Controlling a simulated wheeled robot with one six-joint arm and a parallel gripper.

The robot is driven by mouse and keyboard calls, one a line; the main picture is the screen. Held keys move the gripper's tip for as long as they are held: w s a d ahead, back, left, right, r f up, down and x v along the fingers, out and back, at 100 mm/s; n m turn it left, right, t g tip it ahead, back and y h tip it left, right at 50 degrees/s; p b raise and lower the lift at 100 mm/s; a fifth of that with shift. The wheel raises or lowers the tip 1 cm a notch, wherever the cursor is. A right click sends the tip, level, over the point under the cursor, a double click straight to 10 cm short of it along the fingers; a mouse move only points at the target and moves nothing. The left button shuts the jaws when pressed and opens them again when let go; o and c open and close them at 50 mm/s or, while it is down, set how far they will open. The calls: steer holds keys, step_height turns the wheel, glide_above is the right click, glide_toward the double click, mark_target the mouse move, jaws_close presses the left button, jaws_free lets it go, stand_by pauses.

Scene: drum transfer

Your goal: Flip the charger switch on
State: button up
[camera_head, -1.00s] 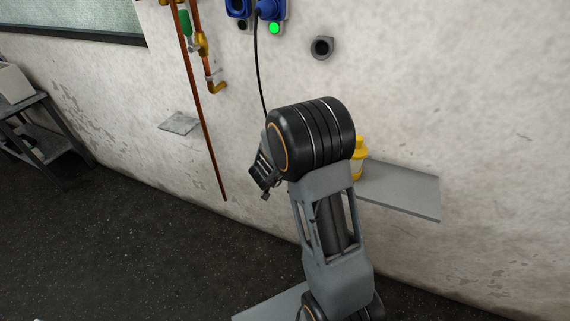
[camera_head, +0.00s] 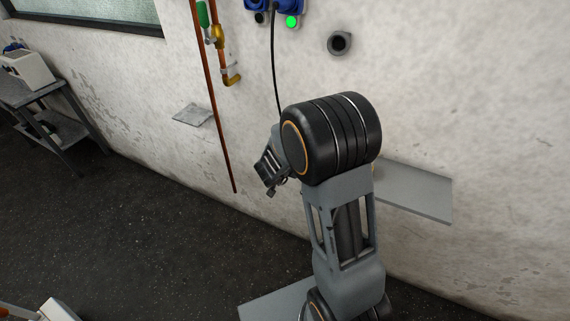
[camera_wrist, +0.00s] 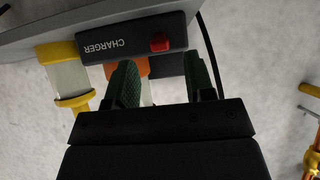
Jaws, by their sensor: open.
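The charger (camera_wrist: 118,45) is a dark box lettered CHARGER, upside down in the wrist view, against a grey shelf. Its red switch (camera_wrist: 160,42) is on the face toward me; I cannot tell its position. My gripper (camera_wrist: 163,68) is open, with two dark green fingers pointing at the charger. The switch shows between the finger directions, just beyond the tips, with no clear contact. In the head view my gripper (camera_head: 269,190) is left of my large black arm joint, which hides the charger.
The grey shelf (camera_head: 415,190) juts from the wall. A yellow-capped container (camera_wrist: 68,78) stands beside the charger, with an orange item (camera_wrist: 143,67) partly behind a finger. A black cable (camera_head: 274,70) hangs from the blue socket. Copper pipe (camera_head: 217,110) runs down left.

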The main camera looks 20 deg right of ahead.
steer(key=p+v, duration=0.1)
steer(key=v, duration=0.9)
steer(key=shift+a, duration=0.15)
steer(key=s+a+n+y, duration=0.1)
steer(key=a+n+y, duration=0.5)
steer(key=a+y, duration=0.6)
steer(key=s+d+r+n+g+h, duration=0.2)
steer(key=s+d+r+n+h, duration=0.1)
steer(key=s+d+r, duration=0.6)
steer(key=s+r+h, duration=0.1)
steer(key=s, duration=0.3)
steer(key=shift+s+g, duration=0.4)
